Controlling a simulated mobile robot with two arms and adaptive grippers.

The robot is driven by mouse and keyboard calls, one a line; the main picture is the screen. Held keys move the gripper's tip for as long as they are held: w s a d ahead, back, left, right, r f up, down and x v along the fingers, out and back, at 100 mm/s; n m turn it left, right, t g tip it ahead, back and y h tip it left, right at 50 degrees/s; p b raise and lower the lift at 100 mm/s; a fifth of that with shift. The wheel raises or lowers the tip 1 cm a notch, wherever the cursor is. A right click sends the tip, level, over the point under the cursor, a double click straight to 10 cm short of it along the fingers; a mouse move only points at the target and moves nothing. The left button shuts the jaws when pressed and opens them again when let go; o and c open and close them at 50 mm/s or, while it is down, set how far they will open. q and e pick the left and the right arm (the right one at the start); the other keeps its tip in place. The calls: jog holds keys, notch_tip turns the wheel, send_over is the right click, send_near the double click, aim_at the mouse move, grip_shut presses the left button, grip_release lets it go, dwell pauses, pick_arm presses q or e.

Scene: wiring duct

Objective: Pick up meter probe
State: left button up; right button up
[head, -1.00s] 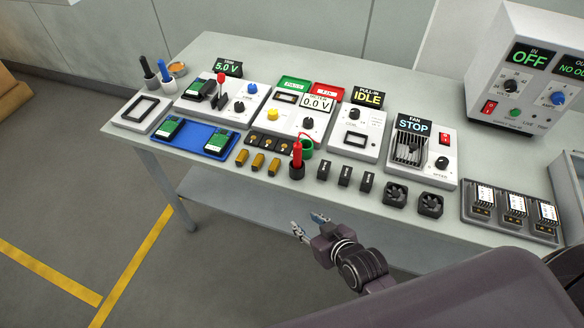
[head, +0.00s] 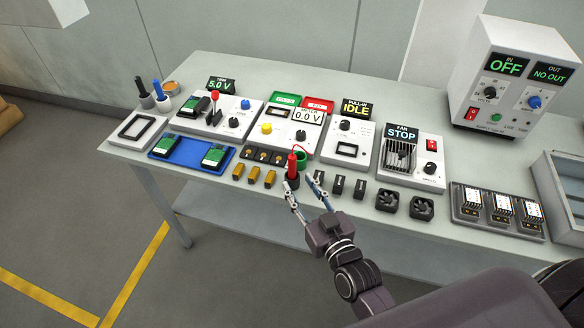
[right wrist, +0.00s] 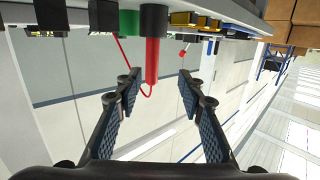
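The red meter probe (head: 292,163) stands upright in a small black holder (head: 292,182) near the table's front edge. My right gripper (head: 300,187) is open, with its fingertips at the front of the holder. In the right wrist view, turned upside down, the red probe (right wrist: 152,62) shows between the two spread fingers of the right gripper (right wrist: 160,85), nearer the left one. No grip on it shows. A red lead loops beside the probe. The meter (head: 303,122) behind reads 0.0 V. My left gripper is not in view.
A green ring-shaped holder (head: 300,160) stands just behind the probe. Brass parts (head: 254,174) lie to its left and black parts (head: 339,184) to its right. Two fans (head: 421,208) stand farther right. The floor in front of the table is clear.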

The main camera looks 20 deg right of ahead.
aim_at(294, 162)
jog(key=shift+t, duration=0.6)
jog(key=w+p, duration=0.1)
jog(key=w, duration=0.1)
jog(key=w+r, duration=0.1)
jog(key=w, duration=0.2)
jog(key=w+p, duration=0.1)
jog(key=w, duration=0.1)
jog(key=shift+w+d+r+p, duration=0.25)
jog(key=shift+w+r+p, duration=0.05)
jog(key=shift+r, duration=0.05)
jog(key=shift+w+f, duration=0.1)
jog(key=shift+w, duration=0.35)
jog(key=shift+m+h, duration=0.3)
jog(key=shift+h, duration=0.1)
grip_shut()
